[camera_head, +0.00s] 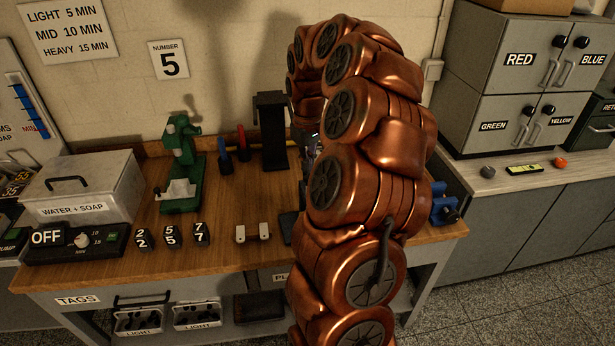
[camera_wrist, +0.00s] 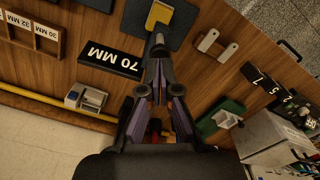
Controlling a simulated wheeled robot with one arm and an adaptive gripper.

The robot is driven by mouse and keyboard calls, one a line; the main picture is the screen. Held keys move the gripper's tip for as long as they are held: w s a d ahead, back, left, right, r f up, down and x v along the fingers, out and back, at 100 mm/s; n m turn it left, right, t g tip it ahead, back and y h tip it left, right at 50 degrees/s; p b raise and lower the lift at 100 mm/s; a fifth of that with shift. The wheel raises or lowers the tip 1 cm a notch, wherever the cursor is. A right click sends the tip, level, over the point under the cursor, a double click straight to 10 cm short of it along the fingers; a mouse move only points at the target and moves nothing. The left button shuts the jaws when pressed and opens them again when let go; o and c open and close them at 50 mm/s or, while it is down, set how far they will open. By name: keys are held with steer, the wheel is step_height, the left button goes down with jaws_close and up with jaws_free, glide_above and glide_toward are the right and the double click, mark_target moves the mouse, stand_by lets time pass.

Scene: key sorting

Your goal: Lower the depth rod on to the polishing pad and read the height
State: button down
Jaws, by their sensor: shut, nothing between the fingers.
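In the wrist view a dark square plate (camera_wrist: 188,27) lies on the bench with a tan patch (camera_wrist: 163,12) on it, possibly the polishing pad. A short grey cylindrical piece (camera_wrist: 158,39) stands over its near edge, possibly the depth rod; I cannot tell whether it touches the plate. My gripper (camera_wrist: 158,54) is shut and empty, its tips close to this grey piece; contact is unclear. In the head view my arm hides the gripper and most of the plate, whose dark edge (camera_head: 287,229) shows.
A green press (camera_head: 182,160), black post stand (camera_head: 271,130), red and blue handles and number blocks (camera_head: 171,236) occupy the bench (camera_head: 215,262). A blue vise (camera_head: 446,209) is at its right end.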

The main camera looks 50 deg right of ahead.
mark_target(308, 177)
steer(key=shift+f+b, duration=1.7)
steer(key=shift+f, duration=1.1)
stand_by(3.1)
steer(key=shift+r, duration=0.15)
stand_by(0.4)
steer(key=shift+r+p, duration=0.7)
steer(key=shift+r, duration=2.7)
